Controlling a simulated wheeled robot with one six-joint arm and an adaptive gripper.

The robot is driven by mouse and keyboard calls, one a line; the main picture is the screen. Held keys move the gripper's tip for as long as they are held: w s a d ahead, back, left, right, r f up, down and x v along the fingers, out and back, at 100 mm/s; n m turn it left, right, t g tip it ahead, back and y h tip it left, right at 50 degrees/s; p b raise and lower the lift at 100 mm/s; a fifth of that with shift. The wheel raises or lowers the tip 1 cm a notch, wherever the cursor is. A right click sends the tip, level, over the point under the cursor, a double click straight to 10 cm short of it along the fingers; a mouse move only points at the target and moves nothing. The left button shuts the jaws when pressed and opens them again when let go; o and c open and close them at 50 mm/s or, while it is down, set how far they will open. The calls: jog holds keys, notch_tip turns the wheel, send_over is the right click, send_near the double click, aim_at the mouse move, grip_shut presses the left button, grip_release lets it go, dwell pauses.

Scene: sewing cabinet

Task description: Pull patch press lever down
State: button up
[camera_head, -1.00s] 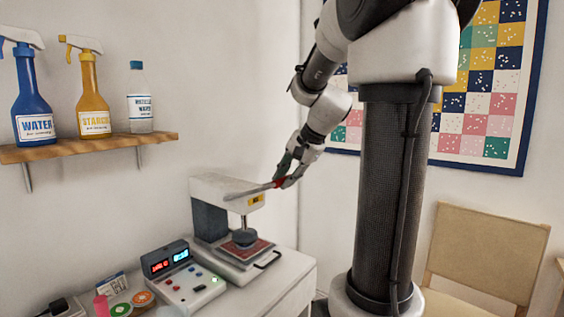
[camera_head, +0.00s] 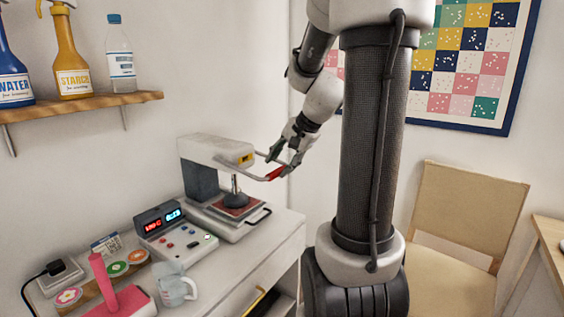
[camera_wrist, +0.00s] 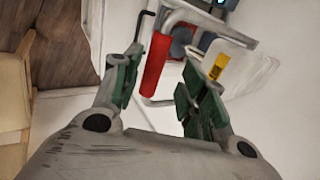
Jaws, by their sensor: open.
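The patch press (camera_head: 212,152) is a white-and-grey machine on the cabinet, with a yellow label on its head. Its U-shaped lever reaches out from the head to the right and carries a red grip (camera_head: 275,173). My gripper (camera_head: 283,163) is open at the lever's outer end. In the wrist view the red grip (camera_wrist: 156,64) lies between the two green-padded fingers of my gripper (camera_wrist: 158,88), with gaps visible. I cannot tell how deep it is between them.
A control box (camera_head: 174,230) with lit red and blue displays stands in front of the press. A clear mug (camera_head: 175,285), a pink stand (camera_head: 118,285) and several coloured discs are near left. A shelf (camera_head: 80,108) holds bottles above. A chair (camera_head: 460,235) stands right.

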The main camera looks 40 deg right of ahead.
jog(key=v, duration=1.2)
jog(key=s+a+f+n+g+h, duration=0.1)
jog(key=s+a+f+n, duration=0.2)
jog(key=s+a+n, duration=0.2)
jog(key=s+a+f+n+g+h, duration=0.1)
jog(key=s+a+f+n, duration=0.2)
jog(key=s+a+n, duration=0.3)
jog(key=shift+s+a+f+n, duration=0.3)
jog(key=shift+s+n, duration=0.6)
jog(key=shift+n, duration=0.6)
